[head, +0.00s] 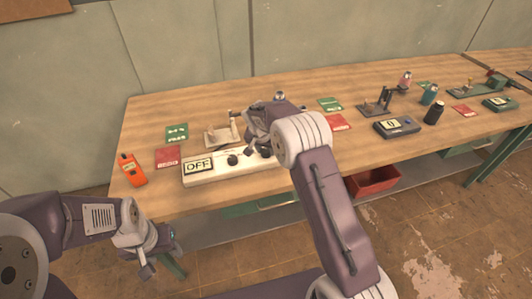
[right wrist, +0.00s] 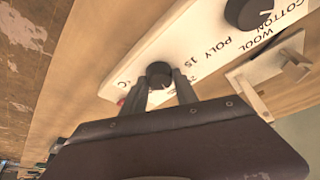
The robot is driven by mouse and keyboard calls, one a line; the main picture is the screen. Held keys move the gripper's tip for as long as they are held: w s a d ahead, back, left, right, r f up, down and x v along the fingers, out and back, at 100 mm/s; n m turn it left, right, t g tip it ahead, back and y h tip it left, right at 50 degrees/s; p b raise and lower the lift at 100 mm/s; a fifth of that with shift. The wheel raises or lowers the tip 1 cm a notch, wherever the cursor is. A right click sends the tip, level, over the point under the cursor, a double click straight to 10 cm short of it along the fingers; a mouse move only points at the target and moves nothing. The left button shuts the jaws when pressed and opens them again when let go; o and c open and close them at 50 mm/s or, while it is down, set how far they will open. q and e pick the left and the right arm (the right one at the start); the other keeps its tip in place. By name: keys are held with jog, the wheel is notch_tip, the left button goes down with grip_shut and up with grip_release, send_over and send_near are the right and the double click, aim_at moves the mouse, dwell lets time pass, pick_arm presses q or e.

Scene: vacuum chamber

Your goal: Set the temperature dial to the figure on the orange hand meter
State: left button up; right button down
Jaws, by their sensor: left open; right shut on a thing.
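The orange hand meter (head: 131,169) lies at the left end of the bench; its figure is too small to read. A long white panel (head: 212,178) with an OFF display (head: 198,166) stands beside it, with black dials (head: 232,159) along it. My right gripper (right wrist: 160,86) is shut on a black dial (right wrist: 160,72); its fingers lie on either side of the knob. Only part of the marks around this dial shows, among them a C. Another dial (right wrist: 248,12) is marked COTTON, WOOL, POLY. My left gripper (head: 150,257) is open and empty, low in front of the bench.
Red and green cards (head: 168,156) lie near the panel. A small wooden stand (head: 222,136) is behind it. A dark meter box (head: 397,127), a black cylinder (head: 434,113) and other bench pieces stand to the right. A red bin (head: 374,181) is below the bench edge.

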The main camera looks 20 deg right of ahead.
jog(key=shift+m+g+h, duration=0.3)
jog(key=shift+m+h, duration=0.1)
jog(key=shift+m, duration=0.7)
jog(key=c, duration=1)
grip_release()
jog(key=shift+o, duration=0.2)
jog(key=v, duration=0.9)
jog(key=shift+a, duration=0.1)
